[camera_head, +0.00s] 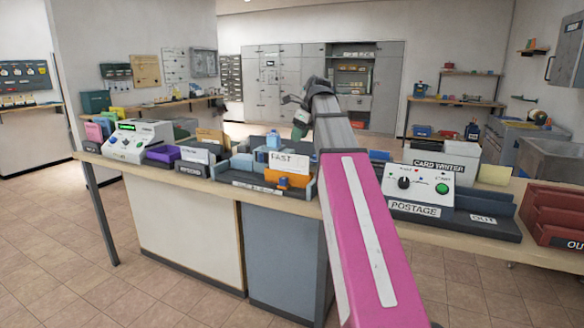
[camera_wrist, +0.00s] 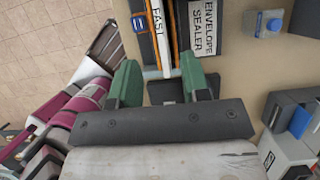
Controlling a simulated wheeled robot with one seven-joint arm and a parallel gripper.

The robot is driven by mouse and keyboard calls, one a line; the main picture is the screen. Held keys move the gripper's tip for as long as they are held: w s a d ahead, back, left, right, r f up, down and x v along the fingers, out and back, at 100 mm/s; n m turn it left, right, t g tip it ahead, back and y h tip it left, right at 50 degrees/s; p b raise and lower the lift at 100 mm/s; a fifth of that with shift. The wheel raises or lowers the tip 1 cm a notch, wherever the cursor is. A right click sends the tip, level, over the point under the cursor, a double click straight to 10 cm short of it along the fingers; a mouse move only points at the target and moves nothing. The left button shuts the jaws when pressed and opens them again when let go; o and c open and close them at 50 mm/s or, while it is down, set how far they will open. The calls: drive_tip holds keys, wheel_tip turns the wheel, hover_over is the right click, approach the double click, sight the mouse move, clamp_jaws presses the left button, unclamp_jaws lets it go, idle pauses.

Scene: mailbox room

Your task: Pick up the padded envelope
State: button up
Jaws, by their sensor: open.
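I cannot say for certain which thing is the padded envelope. An orange-yellow flat piece (camera_head: 283,179) stands in the blue-grey holder (camera_head: 240,181) by the FAST sign (camera_head: 287,162) in the head view. In the wrist view, a thin orange edge (camera_wrist: 171,30) shows between the FAST sign (camera_wrist: 157,16) and the ENVELOPE SEALER label (camera_wrist: 203,28). My gripper (camera_head: 301,118) is above the counter, behind the holder in the head view. In the wrist view, my gripper (camera_wrist: 161,82) has its green fingers apart, pointing toward the holder, with nothing clearly held.
The long counter (camera_head: 222,193) carries a scale (camera_head: 137,141) and purple box (camera_head: 163,154) at left. A postage machine (camera_head: 418,187) and red trays (camera_head: 552,214) stand at right. A clear blue-capped bottle (camera_wrist: 263,24) stands near the sealer. Tiled floor is open in front.

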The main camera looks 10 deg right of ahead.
sight(289, 159)
drive_tip(key=x, duration=1)
drive_tip(key=shift+a+r, duration=0.1)
drive_tip(key=shift+f, duration=0.3)
drive_tip(key=shift+f, duration=0.2)
idle(0.4)
clamp_jaws()
